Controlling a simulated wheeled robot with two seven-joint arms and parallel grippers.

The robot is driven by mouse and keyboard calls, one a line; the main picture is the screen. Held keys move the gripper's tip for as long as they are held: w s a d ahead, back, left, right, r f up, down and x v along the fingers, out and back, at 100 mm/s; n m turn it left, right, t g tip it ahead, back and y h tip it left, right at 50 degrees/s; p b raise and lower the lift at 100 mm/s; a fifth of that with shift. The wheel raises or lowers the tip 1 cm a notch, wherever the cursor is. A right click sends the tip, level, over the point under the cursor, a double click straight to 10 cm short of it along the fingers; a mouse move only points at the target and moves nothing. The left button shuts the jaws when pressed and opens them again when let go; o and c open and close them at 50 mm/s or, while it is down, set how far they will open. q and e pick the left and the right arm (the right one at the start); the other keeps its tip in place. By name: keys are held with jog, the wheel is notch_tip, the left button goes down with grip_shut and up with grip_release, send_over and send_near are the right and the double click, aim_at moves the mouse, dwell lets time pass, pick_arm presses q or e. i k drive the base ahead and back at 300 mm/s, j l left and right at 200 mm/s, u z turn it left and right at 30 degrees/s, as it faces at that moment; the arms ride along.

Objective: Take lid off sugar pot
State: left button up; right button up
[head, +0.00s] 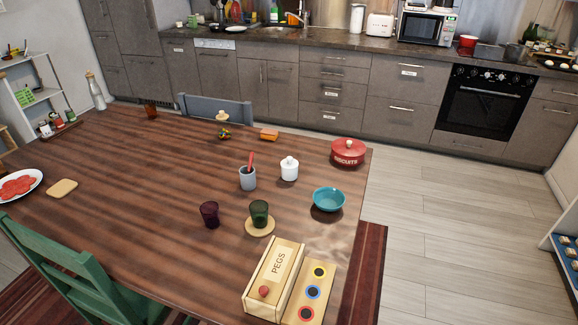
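A small white lidded pot (289,170), which looks like the sugar pot, stands upright on the wooden table (130,190), right of the table's middle. Its white lid (289,161) with a knob sits on top. A grey cup (247,179) with a red-handled utensil in it stands close to its left. Neither of my grippers shows in the head view.
A red biscuit tin (348,152) and a teal bowl (328,199) stand right of the pot. Two dark glasses (210,213) and a wooden pegs box (275,278) are nearer. Chairs (75,270) flank the table. The table's left middle is mostly clear.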

aim_at(289, 164)
jog(key=k+j+u, duration=0.15)
jog(key=k+u, duration=0.2)
jog(key=k, duration=0.3)
jog(key=u, duration=2.55)
jog(key=k+l+u, duration=0.35)
jog(key=k+l, duration=0.4)
jog(key=l, duration=0.2)
jog(key=k+l+u, duration=0.3)
jog(key=k+l, duration=0.45)
jog(key=k, duration=0.1)
